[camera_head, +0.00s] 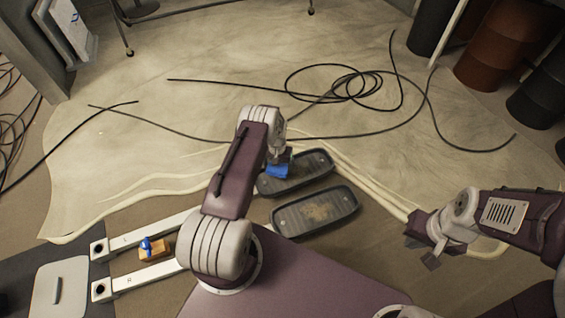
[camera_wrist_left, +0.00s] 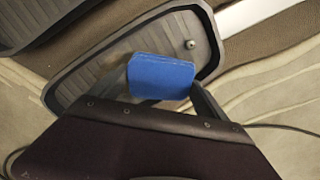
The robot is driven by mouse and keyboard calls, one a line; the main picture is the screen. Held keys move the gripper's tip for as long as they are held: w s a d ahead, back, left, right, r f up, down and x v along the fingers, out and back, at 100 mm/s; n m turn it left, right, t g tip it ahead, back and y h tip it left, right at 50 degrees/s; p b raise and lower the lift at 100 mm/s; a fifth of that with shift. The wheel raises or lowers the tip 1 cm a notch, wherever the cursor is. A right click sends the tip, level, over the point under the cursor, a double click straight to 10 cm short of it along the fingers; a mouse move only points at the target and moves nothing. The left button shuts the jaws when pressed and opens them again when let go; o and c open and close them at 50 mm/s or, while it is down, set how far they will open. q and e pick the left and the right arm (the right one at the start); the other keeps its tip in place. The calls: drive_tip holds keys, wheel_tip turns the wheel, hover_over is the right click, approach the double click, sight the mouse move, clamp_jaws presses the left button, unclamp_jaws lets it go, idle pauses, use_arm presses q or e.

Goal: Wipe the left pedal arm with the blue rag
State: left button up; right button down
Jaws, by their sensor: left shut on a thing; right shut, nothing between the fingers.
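My left gripper (camera_head: 279,163) is shut on the blue rag (camera_head: 278,171), over the farther black pedal (camera_head: 312,165). In the left wrist view the rag (camera_wrist_left: 162,76) is a flat blue pad between the fingers, over the ribbed pedal (camera_wrist_left: 88,82); I cannot tell whether it touches. Two white pedal arms run side by side toward the pedals, a farther one (camera_head: 150,236) and a nearer one (camera_head: 145,277). My left arm hides their pedal ends. A white bar (camera_wrist_left: 255,14) shows at the wrist view's top right. My right gripper (camera_head: 430,254) is shut and empty, right of the pedals.
The nearer black pedal (camera_head: 315,211) has a worn brownish patch. A blue item (camera_head: 146,244) sits on an orange-brown block (camera_head: 154,252) between the white arms. Black cable (camera_head: 345,92) lies loose on the pale sheet (camera_head: 200,60). Barrels (camera_head: 503,45) stand at the back right.

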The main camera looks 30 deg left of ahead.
sight(267, 171)
use_arm(q)
drive_tip(key=shift+s+a+r, duration=0.2)
drive_tip(key=shift+s+a, duration=0.1)
drive_tip(key=shift+s, duration=0.05)
drive_tip(key=shift+s+a+f, duration=0.1)
drive_tip(key=shift+s+f, duration=0.05)
drive_tip(key=shift+s+a+r+p, duration=0.25)
drive_tip(key=shift+s+a+p, duration=0.65)
drive_tip(key=shift+s+p, duration=0.35)
drive_tip(key=shift+s+a+f, duration=0.1)
drive_tip(key=shift+a+f, duration=0.05)
drive_tip(key=shift+a, duration=0.05)
drive_tip(key=shift+s+a+p, duration=0.4)
drive_tip(key=shift+s+p, duration=0.15)
drive_tip(key=shift+s+a+r+p, duration=0.2)
drive_tip(key=shift+s+a+p, duration=0.25)
drive_tip(key=shift+s+a, duration=0.2)
drive_tip(key=shift+s+f, duration=0.15)
drive_tip(key=shift+s, duration=0.05)
